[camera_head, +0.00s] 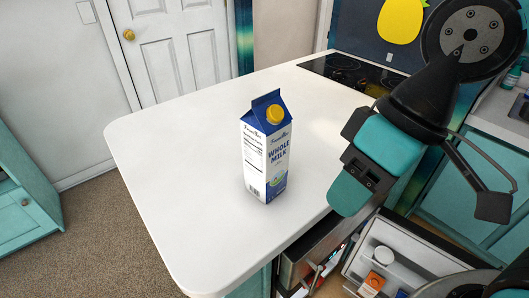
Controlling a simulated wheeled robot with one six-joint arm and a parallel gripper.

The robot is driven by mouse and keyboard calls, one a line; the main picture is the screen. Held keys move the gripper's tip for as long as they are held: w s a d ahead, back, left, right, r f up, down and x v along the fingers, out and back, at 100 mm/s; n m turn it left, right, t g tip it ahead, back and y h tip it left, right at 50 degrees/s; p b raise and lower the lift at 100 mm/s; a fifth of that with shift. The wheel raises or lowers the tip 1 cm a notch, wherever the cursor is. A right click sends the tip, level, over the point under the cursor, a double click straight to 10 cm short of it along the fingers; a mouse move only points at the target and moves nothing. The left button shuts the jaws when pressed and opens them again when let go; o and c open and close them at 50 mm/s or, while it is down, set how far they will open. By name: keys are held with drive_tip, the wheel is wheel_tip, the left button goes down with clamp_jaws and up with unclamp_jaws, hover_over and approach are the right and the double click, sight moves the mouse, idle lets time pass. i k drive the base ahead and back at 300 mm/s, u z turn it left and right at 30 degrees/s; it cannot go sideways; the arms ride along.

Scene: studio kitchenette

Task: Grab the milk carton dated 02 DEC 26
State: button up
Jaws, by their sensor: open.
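A blue-and-white milk carton (266,150) with a yellow cap stands upright on the white counter. It is labelled "WHOLE MILK". Its front and left side show, but I cannot read a date on it at this size. My gripper (421,201) is at the right, apart from the carton. It is open and empty, with its teal finger on the carton's side. No other milk carton can be made out.
The white counter (185,180) is clear around the carton. A black cooktop (350,70) lies at its far end. A white door (165,48) stands behind.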

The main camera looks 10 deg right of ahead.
sight(266, 128)
drive_tip(key=z, duration=3)
drive_tip(key=k, duration=1.25)
drive_tip(key=u, duration=2.2)
